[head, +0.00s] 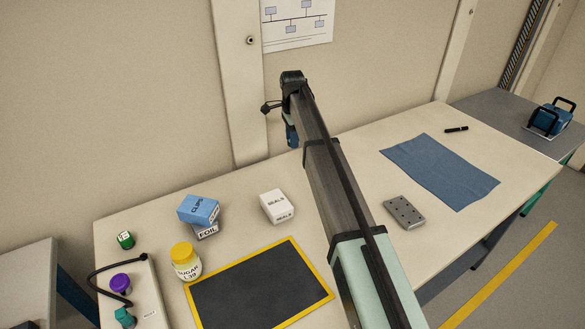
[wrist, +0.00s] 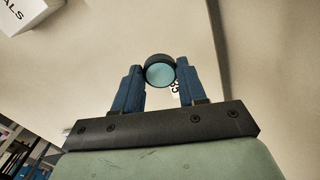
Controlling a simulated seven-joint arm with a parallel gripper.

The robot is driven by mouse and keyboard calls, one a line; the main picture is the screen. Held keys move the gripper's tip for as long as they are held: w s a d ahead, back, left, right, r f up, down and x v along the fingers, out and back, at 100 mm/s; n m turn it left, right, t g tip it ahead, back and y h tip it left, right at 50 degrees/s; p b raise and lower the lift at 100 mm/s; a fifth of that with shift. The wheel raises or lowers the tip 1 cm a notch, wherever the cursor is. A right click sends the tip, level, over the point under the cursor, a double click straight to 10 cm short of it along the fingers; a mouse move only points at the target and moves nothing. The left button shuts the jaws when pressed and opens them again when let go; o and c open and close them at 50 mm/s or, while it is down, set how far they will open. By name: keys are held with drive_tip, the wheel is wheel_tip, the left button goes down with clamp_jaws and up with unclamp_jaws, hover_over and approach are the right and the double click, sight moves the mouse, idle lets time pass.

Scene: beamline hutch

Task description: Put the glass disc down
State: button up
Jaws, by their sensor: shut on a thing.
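The glass disc (wrist: 160,72) is round and pale teal with a dark rim. In the wrist view it sits between the tips of the two blue fingers of my gripper (wrist: 159,78), which is shut on it. In the head view my gripper (head: 292,136) hangs at the far end of my arm, above the back edge of the table (head: 245,190). The disc cannot be made out in the head view.
A yellow-edged dark mat (head: 260,287) lies at the front. Left of my arm are a white SEALS box (head: 277,205), a blue CLIPS box (head: 198,209) on a FOIL box, and a SUGAR jar (head: 186,261). Right are a grey perforated block (head: 404,212) and blue cloth (head: 440,170).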

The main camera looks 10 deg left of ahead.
sight(292, 167)
drive_tip(key=shift+f, duration=5)
drive_tip(key=shift+f, duration=0.1)
drive_tip(key=o, duration=1)
drive_tip(key=shift+o, duration=0.2)
wheel_tip(292, 167, up, 12)
drive_tip(key=shift+r, duration=0.1)
